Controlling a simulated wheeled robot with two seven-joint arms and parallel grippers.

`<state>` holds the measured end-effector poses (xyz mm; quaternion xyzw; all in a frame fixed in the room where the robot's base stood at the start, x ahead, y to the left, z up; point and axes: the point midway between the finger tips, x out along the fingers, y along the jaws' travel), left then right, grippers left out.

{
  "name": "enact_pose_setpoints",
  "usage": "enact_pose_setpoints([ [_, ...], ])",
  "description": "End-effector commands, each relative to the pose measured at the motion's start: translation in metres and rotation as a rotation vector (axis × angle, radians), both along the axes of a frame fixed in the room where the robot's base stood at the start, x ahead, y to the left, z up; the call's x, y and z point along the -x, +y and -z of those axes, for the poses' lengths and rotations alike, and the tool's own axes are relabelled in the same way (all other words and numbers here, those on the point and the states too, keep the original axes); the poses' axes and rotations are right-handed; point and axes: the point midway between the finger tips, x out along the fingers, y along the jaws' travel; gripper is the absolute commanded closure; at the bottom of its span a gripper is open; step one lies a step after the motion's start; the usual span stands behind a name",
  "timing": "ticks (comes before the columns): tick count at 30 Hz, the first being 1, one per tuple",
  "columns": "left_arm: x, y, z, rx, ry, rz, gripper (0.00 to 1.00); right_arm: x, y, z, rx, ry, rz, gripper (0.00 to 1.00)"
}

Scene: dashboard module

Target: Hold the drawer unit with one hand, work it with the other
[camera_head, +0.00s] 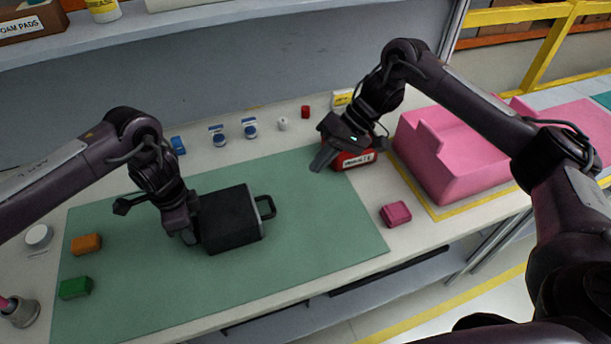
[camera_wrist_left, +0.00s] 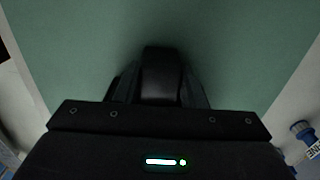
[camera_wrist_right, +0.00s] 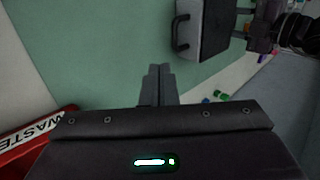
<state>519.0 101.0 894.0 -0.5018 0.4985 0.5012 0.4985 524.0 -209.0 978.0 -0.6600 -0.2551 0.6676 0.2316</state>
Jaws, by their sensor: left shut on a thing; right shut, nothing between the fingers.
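The drawer unit (camera_head: 228,222) is a dark box on the green mat, with a loop handle (camera_head: 267,207) on its right side. In the right wrist view the unit (camera_wrist_right: 208,32) shows at the top, its handle (camera_wrist_right: 181,32) on the left. My left gripper (camera_head: 189,236) is at the unit's left side, shut on a dark part of it. The left wrist view shows that dark part (camera_wrist_left: 162,72) between the fingers. My right gripper (camera_head: 321,163) is shut and empty above the mat's back right, apart from the handle. Its closed fingers also show in the right wrist view (camera_wrist_right: 159,76).
Orange (camera_head: 86,244) and green (camera_head: 75,288) blocks lie left. The mat (camera_head: 310,235) is clear right of the unit.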

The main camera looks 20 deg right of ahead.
Motion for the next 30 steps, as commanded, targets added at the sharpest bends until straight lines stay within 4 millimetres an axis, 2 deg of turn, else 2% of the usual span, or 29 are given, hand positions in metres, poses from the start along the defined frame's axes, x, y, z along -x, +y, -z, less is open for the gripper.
enact_pose_setpoints([
  [4,0.0006,0.0001,0.0012,0.000,0.002,0.000,1.00,-0.0009,-0.0080,-0.0090,0.001,-0.002,0.002,1.00],
  [12,0.0005,0.0002,0.0011,0.000,0.002,0.000,1.00,-0.0004,-0.0090,-0.0102,0.000,0.000,0.001,1.00],
  [13,0.0005,0.0002,0.0011,0.000,0.002,0.000,0.63,-0.0005,-0.0090,-0.0102,0.000,0.000,0.001,1.00],
  [18,0.0003,0.0004,0.0008,-0.001,0.001,0.000,0.40,-0.0005,-0.0089,-0.0102,0.000,0.000,0.001,1.00],
  [26,0.0000,0.0004,0.0000,-0.001,0.000,0.000,0.38,-0.0005,-0.0088,-0.0102,0.000,0.000,0.001,1.00],
  [30,-0.0010,0.0003,-0.0071,-0.001,-0.003,0.000,0.38,-0.0005,-0.0087,-0.0103,0.000,0.000,0.001,1.00],
])
